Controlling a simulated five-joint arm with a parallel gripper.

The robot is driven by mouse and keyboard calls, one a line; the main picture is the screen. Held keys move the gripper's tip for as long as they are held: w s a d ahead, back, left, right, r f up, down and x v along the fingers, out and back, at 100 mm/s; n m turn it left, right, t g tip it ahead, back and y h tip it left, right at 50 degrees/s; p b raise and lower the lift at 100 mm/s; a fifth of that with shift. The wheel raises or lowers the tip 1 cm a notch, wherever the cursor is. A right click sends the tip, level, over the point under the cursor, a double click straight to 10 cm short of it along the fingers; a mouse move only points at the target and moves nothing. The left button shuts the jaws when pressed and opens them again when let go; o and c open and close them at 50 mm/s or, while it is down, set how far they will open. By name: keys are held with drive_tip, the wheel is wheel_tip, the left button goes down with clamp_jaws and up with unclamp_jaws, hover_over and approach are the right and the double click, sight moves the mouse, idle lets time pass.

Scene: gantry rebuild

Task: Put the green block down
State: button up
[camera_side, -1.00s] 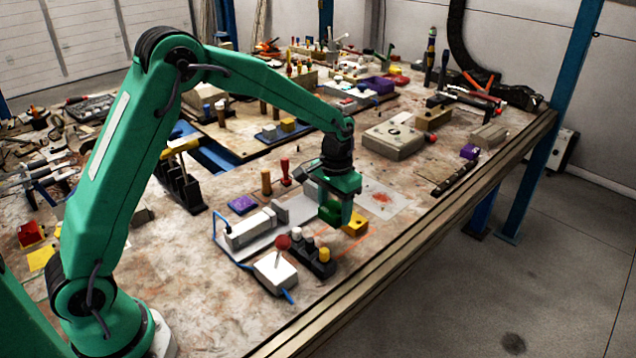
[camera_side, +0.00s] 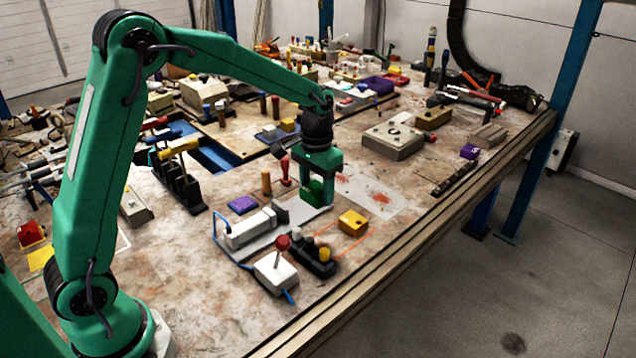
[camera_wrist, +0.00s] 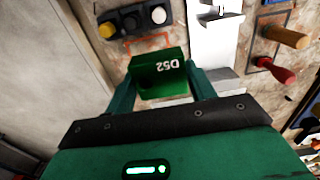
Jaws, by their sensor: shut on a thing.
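My gripper (camera_side: 316,198) is shut on the green block (camera_side: 312,190). In the wrist view the block (camera_wrist: 160,75), marked D52, sits between the two green fingers of my gripper (camera_wrist: 161,88). In the side view the block is over the bench (camera_side: 190,290), beside the right end of the grey fixture. I cannot tell whether its underside touches anything. A yellow block (camera_side: 352,222) stands in front and to the right of my gripper, by an orange outline on the bench, apart from the green block.
A grey fixture (camera_side: 248,230), a black button box (camera_side: 314,258) and a white joystick box (camera_side: 275,273) stand in front. A red-handled tool (camera_side: 285,170) stands upright close behind my gripper. A pale stained sheet (camera_side: 385,195) lies flat to the right.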

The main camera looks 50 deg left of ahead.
hover_over(298, 209)
wheel_tip(298, 209, down, 7)
drive_tip(key=shift+r, duration=0.1)
drive_tip(key=shift+f, duration=2.1)
drive_tip(key=shift+f, duration=0.15)
drive_tip(key=o, duration=1.1)
wheel_tip(298, 209, up, 12)
drive_tip(key=shift+r, duration=0.2)
